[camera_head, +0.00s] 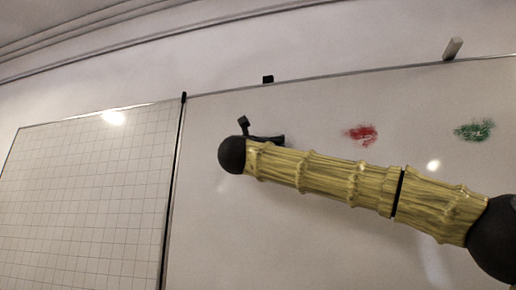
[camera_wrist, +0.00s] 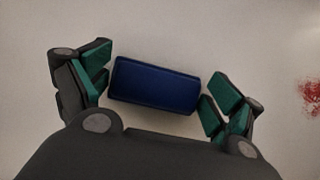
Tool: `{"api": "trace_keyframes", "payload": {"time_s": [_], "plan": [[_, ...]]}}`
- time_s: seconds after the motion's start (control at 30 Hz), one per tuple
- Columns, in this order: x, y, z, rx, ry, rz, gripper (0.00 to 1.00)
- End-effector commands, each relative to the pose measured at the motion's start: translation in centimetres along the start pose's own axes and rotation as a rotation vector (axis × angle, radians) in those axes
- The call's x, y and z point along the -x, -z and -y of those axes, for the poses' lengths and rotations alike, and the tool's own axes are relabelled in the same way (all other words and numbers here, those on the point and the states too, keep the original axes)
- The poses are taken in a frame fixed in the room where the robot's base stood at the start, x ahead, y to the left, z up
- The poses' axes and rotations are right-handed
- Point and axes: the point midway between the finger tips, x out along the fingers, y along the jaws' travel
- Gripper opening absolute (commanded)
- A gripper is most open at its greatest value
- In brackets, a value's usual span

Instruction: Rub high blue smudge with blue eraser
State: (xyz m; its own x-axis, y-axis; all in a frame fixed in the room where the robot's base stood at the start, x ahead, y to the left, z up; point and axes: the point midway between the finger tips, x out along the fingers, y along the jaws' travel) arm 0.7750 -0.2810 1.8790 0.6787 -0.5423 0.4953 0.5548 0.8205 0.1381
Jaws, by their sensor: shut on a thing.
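The blue eraser (camera_wrist: 154,86) shows in the wrist view as a dark blue block, slightly tilted, in front of the whiteboard. My gripper (camera_wrist: 160,80) is shut on it, with green-padded fingers at its left and right ends. Whether its face touches the board cannot be told. In the head view my gripper (camera_head: 262,136) is partly hidden behind the dark end of my yellow arm, near the upper part of the whiteboard (camera_head: 300,230). The eraser does not show there. No blue smudge shows in either view; the eraser or my arm may hide it.
A red smudge (camera_head: 361,134) lies right of my gripper and also shows at the wrist view's right edge (camera_wrist: 311,98). A green smudge (camera_head: 474,131) is farther right. A small black object (camera_head: 268,79) and a grey block (camera_head: 453,48) sit on the top edge. A gridded board (camera_head: 80,200) stands left.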

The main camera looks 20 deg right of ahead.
Motion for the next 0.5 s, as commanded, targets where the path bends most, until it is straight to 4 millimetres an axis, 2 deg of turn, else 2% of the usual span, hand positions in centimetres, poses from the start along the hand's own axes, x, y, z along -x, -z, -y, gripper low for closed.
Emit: {"api": "trace_keyframes", "payload": {"time_s": [0.2,0.5], "plan": [[0.0,0.0,1.5,0.000,0.002,0.000,0.73],[-0.1,-0.2,2.4,-0.001,0.001,0.000,0.73]]}}
